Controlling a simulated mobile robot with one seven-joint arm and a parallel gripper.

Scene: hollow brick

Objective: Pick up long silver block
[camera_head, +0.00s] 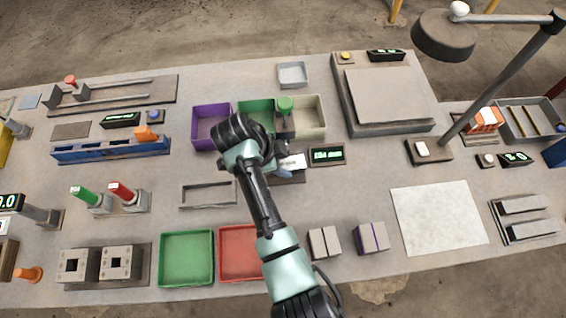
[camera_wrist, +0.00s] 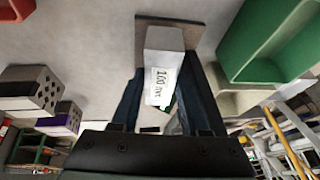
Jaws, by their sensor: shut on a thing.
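The long silver block (camera_wrist: 164,42) is a grey bar with a white label, seen between the fingers of my gripper (camera_wrist: 165,72) in the wrist view. The label seems to read 160 mm. My gripper is shut on the block. In the head view my gripper (camera_head: 281,155) is over the middle of the table, and the block's white label (camera_head: 292,162) shows beside it. A brown plate (camera_wrist: 192,25) lies behind the block; I cannot tell whether the block touches it. My arm and gripper hide part of the block in the head view.
A small display (camera_head: 327,155) stands just right of my gripper. Purple (camera_head: 198,128), green and cream bins stand behind it. A green tray (camera_head: 186,284) and a red tray (camera_head: 236,278) are in front. A rack (camera_head: 518,238) with grey bars is far right. A pale mat (camera_head: 438,218) is bare.

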